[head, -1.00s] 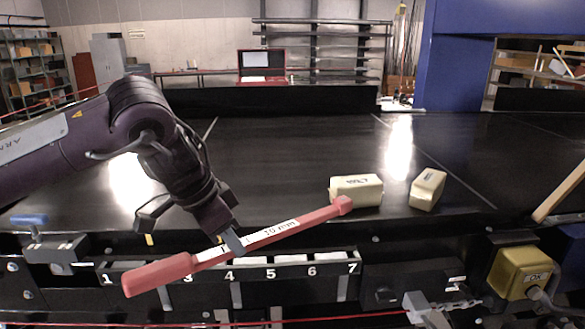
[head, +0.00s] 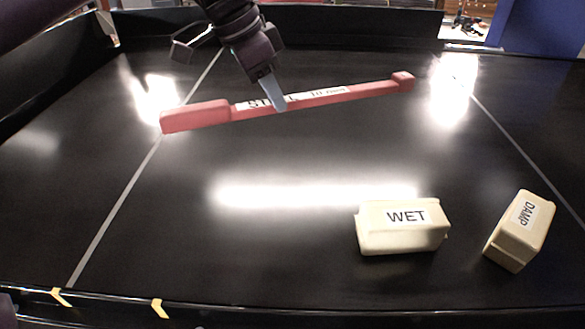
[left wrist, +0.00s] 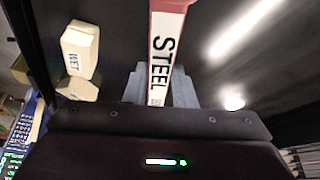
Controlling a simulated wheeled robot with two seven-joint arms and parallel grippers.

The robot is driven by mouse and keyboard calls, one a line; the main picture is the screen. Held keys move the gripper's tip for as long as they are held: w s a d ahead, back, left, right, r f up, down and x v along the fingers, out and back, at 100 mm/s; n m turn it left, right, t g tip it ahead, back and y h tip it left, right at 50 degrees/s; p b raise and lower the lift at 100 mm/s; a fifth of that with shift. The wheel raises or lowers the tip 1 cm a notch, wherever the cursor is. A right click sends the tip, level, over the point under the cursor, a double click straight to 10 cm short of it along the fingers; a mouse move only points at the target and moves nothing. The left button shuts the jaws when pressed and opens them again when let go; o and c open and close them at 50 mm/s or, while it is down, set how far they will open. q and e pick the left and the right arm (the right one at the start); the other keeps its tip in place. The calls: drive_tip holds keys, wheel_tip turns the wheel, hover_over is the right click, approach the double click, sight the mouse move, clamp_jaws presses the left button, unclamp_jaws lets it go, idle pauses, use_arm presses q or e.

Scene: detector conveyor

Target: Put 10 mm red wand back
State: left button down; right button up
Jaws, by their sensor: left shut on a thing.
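The red wand (head: 345,95) has a thick handle at its left end, a small block at its right end and a white label reading "STEEL" and "10 mm". My left gripper (head: 276,98) is shut on the wand near its middle and holds it above the black belt, nearly level, its right end a little higher in the picture. In the left wrist view the wand's label (left wrist: 163,55) shows between the fingers (left wrist: 160,88). My right gripper is not in view. The numbered rack slots are not in view now.
A cream block marked "WET" (head: 401,228) and one marked "DAMP" (head: 520,230) stand on the black belt (head: 290,260) at the front right. Yellow marks (head: 160,308) lie on the belt's near edge. The belt's left and middle are clear.

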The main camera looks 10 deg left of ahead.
use_arm(q)
wheel_tip(320, 180, down, 7)
drive_tip(key=s, duration=0.1)
drive_tip(key=b, duration=0.1)
hover_over(282, 189)
drive_tip(key=a, duration=0.1)
drive_tip(key=f, duration=0.7)
drive_tip(key=shift+s+a, duration=0.1)
drive_tip(key=shift+s, duration=0.2)
drive_tip(key=shift+f, duration=0.35)
drive_tip(key=f, duration=0.3)
drive_tip(key=shift+s+f, duration=0.2)
drive_tip(key=shift+w+f, duration=0.15)
drive_tip(key=shift+f, duration=0.1)
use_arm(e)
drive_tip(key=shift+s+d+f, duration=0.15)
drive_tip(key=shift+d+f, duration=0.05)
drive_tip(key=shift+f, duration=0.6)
use_arm(q)
drive_tip(key=c, duration=1.2)
unclamp_jaws()
drive_tip(key=shift+f, duration=0.1)
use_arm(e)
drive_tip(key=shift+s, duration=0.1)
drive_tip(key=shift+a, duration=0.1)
